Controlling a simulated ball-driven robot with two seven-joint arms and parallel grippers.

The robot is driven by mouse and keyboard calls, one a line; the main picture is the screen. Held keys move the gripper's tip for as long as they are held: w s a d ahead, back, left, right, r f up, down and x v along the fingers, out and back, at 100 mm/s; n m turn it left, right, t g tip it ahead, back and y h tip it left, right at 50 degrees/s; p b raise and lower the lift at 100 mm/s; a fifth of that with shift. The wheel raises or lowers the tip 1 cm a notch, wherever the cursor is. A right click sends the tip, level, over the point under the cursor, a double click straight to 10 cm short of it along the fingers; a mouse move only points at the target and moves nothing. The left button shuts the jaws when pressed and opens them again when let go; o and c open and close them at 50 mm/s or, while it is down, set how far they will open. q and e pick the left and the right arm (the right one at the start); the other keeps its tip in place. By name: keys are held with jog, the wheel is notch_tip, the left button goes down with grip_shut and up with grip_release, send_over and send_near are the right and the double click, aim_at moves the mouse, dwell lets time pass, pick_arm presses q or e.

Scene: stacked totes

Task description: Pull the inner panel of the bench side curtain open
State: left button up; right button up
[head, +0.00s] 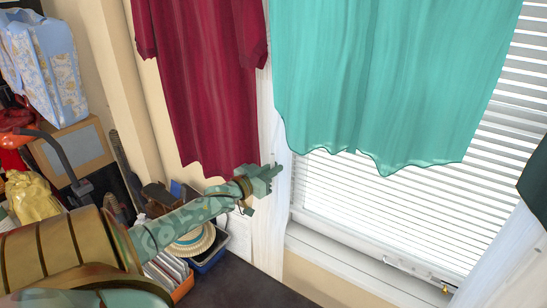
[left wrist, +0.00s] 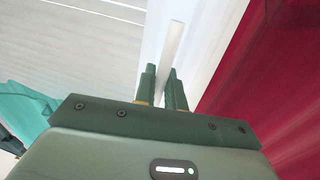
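A teal curtain (head: 385,75) hangs across the upper window; both have wavy lower hems. The frames do not settle which panel is the inner one of the bench side curtain. My left gripper (head: 272,174) is in front of the white strip between the two curtains, near the red curtain's lower right corner. In the left wrist view its two fingers (left wrist: 164,88) are a little apart, with a pale strip seen between them and no cloth visibly held. The red curtain (left wrist: 275,95) is to their right there. My right gripper is not seen.
White blinds (head: 365,215) and a sill (head: 345,262) lie behind the teal curtain. A patterned blue bag (head: 45,65) stands at far left.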

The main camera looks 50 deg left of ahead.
pick_arm(q)
jog(key=shift+o, duration=1.1)
jog(key=shift+s, duration=0.25)
jog(key=s+p, duration=0.3)
jog(key=s, duration=1.2)
jog(key=shift+s+d, duration=0.4)
jog(key=shift+d, duration=0.05)
